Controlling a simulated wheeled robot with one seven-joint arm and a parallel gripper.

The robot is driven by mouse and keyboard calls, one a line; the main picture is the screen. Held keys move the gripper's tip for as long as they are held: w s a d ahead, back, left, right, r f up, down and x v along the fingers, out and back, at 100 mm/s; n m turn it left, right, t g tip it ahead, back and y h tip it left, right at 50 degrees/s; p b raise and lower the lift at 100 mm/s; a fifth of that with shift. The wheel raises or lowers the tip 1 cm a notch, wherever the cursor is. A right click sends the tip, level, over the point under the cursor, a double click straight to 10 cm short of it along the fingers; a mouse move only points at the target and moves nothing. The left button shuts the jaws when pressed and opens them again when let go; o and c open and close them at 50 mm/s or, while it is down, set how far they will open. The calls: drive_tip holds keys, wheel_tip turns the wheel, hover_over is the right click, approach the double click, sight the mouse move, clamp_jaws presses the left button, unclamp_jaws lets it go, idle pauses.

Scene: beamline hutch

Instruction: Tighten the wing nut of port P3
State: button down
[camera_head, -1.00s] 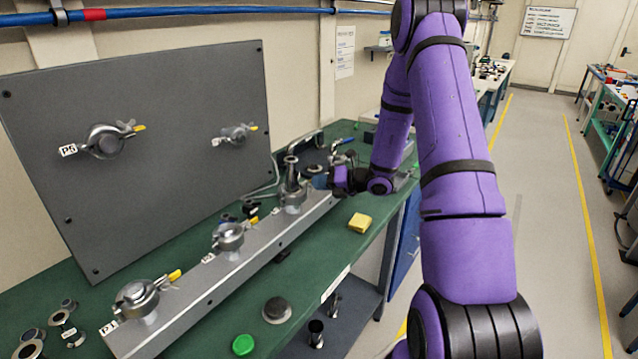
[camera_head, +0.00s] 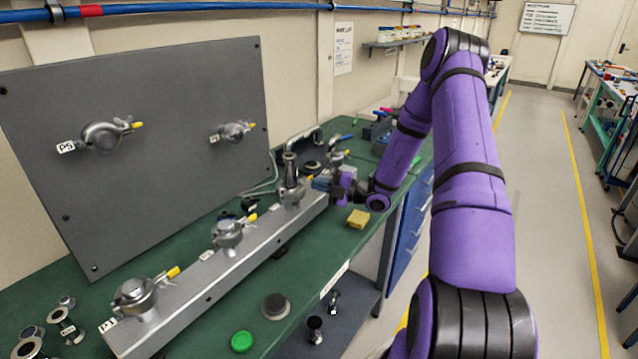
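A grey metal rail (camera_head: 185,301) on the green bench carries a row of clamped ports, the front one labelled P1 (camera_head: 136,297). The second port (camera_head: 228,234) has a yellow-tipped wing nut. The third port (camera_head: 291,191), with a taller vertical tube, is P3 by its place in the row; its label is not readable. A fourth fitting (camera_head: 336,158) stands behind it. My gripper (camera_head: 322,184) is right beside the third port, on its right side. Its fingers are small and dark here, and P3's wing nut is not clearly visible. I cannot tell contact or finger opening.
An upright grey panel (camera_head: 150,200) holds two more clamped ports. Loose flanges lie at the lower left. The floor aisle (camera_head: 545,220) is clear.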

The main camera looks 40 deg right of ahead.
drive_tip(key=shift+s+a+f+m+t, duration=0.1)
drive_tip(key=shift+m+t, duration=0.15)
drive_tip(key=shift+m, duration=0.45)
drive_tip(key=shift+w+d+f+m+t, duration=0.15)
drive_tip(key=shift+m+t, duration=0.15)
drive_tip(key=shift+m, duration=0.4)
drive_tip(key=shift+s+a+f+m+t, duration=0.15)
drive_tip(key=shift+m+t, duration=0.1)
drive_tip(key=shift+m, duration=0.45)
drive_tip(key=c, duration=1.6)
unclamp_jaws()
drive_tip(key=r+v, duration=0.2)
drive_tip(key=v, duration=1.4)
drive_tip(key=shift+s+d, duration=0.35)
drive_tip(key=shift+s, duration=0.15)
drive_tip(key=shift+r, duration=0.1)
drive_tip(key=shift+a, duration=0.1)
